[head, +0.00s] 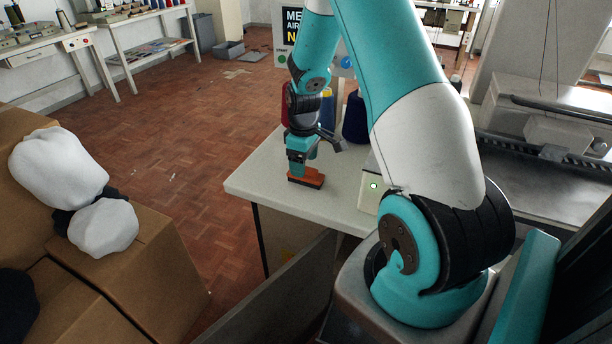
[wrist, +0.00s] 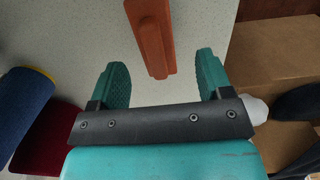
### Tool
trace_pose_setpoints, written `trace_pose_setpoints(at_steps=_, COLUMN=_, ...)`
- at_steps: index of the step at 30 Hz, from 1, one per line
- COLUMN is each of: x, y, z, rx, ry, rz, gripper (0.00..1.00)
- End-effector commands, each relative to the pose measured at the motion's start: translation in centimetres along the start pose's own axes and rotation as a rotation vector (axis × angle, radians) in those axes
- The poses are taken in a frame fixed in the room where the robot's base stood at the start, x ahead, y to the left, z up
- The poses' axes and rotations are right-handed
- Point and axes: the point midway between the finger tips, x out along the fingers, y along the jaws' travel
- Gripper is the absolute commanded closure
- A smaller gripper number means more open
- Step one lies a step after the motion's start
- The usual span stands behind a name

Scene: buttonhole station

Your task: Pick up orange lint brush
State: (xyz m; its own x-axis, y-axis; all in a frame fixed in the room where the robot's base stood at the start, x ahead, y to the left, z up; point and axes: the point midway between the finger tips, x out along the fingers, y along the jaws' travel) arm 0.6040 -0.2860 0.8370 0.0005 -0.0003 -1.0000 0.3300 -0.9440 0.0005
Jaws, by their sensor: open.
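The orange lint brush (head: 306,178) lies on the pale tabletop, near its left part, in the head view. In the wrist view the lint brush (wrist: 151,38) runs up out of the top of the picture, so part of it is cut off. My gripper (wrist: 164,75) is open, with its two teal fingers apart and nothing between them. The near end of the brush sits just ahead of the fingertips, roughly in line with the gap. In the head view my gripper (head: 299,168) is right at the brush and hides part of it.
The pale table (head: 258,178) has bare room left of the brush. A blue thread cone (head: 355,120) and a red cone (head: 286,104) stand behind. A white box with a green light (head: 373,187) is to the right. Cardboard boxes (head: 150,245) with white bundles stand at the left.

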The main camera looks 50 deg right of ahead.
Motion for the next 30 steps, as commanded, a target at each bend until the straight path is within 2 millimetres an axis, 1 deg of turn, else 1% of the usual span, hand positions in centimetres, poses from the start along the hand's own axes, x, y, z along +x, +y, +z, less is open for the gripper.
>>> trace_pose_setpoints(at_steps=6, x=3.4, y=0.4, z=0.4, rx=0.002, ry=-0.002, rz=-0.002, gripper=0.28)
trace_pose_setpoints(at_steps=9, x=4.3, y=0.4, z=0.4, rx=0.001, ry=-0.002, rz=-0.002, gripper=0.28)
trace_pose_setpoints(at_steps=17, x=4.5, y=0.4, z=0.3, rx=0.001, ry=0.0, rz=0.0, gripper=0.28)
trace_pose_setpoints(at_steps=18, x=4.5, y=0.4, z=0.3, rx=0.001, ry=0.0, rz=0.0, gripper=0.37)
trace_pose_setpoints(at_steps=20, x=4.5, y=0.4, z=0.3, rx=0.001, ry=0.0, rz=0.0, gripper=0.51)
trace_pose_setpoints(at_steps=21, x=4.5, y=0.4, z=0.3, rx=0.001, ry=0.0, rz=0.0, gripper=0.6)
trace_pose_setpoints(at_steps=23, x=4.5, y=0.4, z=0.3, rx=0.001, ry=0.0, rz=0.0, gripper=0.74)
trace_pose_setpoints(at_steps=24, x=4.5, y=0.4, z=0.3, rx=0.001, ry=0.0, rz=0.0, gripper=0.83)
trace_pose_setpoints(at_steps=25, x=4.5, y=0.4, z=0.3, rx=0.001, ry=0.0, rz=0.0, gripper=0.83)
trace_pose_setpoints(at_steps=26, x=4.5, y=0.4, z=0.3, rx=0.001, ry=0.0, rz=0.0, gripper=0.87)
trace_pose_setpoints(at_steps=30, x=4.5, y=0.4, z=0.3, rx=0.001, ry=0.0, rz=0.0, gripper=0.87)
